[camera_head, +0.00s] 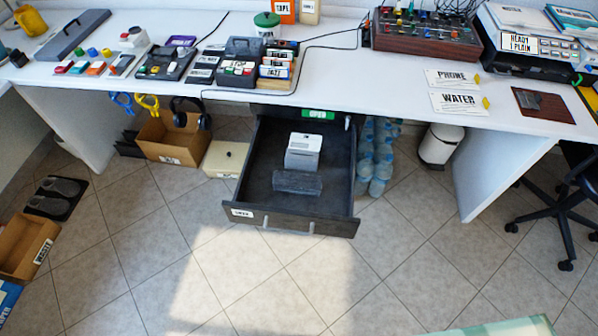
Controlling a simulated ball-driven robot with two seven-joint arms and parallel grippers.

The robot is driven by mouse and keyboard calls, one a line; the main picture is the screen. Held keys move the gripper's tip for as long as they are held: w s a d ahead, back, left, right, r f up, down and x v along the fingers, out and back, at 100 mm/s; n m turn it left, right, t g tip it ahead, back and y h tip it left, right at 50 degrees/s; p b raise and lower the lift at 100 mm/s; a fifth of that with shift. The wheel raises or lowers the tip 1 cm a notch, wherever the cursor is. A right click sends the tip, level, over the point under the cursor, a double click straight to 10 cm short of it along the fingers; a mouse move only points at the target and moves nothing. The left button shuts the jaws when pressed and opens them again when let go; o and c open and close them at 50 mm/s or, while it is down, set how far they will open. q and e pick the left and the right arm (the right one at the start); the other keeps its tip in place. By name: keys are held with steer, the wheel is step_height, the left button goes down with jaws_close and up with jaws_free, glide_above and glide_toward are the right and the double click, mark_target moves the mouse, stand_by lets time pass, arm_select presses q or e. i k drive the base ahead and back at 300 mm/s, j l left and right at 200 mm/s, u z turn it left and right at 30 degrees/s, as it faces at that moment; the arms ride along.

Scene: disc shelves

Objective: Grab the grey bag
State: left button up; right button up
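An open dark drawer (235,190) sticks out from under the white desk near the middle of the view. Inside it lies a dark grey oblong item (297,182) near the front; I cannot tell for sure that it is the grey bag. A white and grey box-like item (303,146) stands just behind it in the drawer. No other thing in view is clearly a grey bag. Neither of my grippers is in view.
The white desk (350,85) carries many items. Below it stand a cardboard box (165,152), a cream box (224,158), water bottles (383,160) and a white bin (438,145). An office chair (570,205) is at right. The tiled floor before the drawer is clear.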

mark_target(305, 161)
steer(key=j+z, duration=0.1)
steer(key=z, duration=0.5)
steer(key=i+j+z, duration=0.15)
steer(key=j+z, duration=0.3)
steer(key=j, duration=0.3)
steer(key=j+z, duration=0.45)
steer(key=j, duration=0.3)
